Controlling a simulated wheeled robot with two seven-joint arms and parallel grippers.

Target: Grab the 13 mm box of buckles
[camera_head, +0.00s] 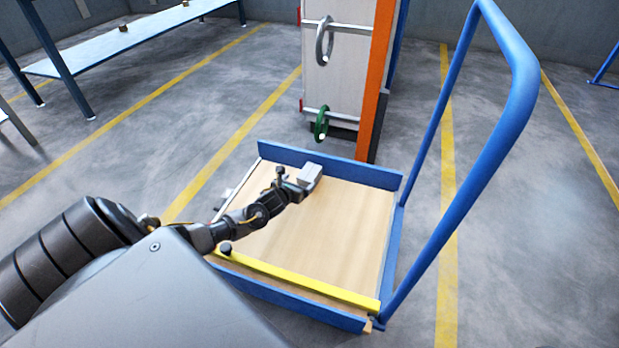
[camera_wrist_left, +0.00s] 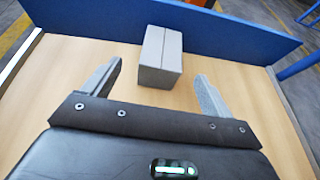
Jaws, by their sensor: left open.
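A small plain grey box (camera_head: 310,174) sits on the wooden deck of the blue cart (camera_head: 330,160), near its far blue edge board. No size marking on it can be read. In the left wrist view the grey box (camera_wrist_left: 161,58) stands ahead of the fingers, roughly midway between them and just beyond their tips. My left gripper (camera_head: 296,183) is open and close to the box, with its two fingers (camera_wrist_left: 158,78) spread wide and nothing between them. My right gripper is not in view.
A blue push handle (camera_head: 520,70) rises on the cart's right side. A yellow bar (camera_head: 295,279) lies along its near edge. A white and orange rack (camera_head: 345,70) with hanging rings stands behind the cart. A blue table (camera_head: 140,40) stands at the far left.

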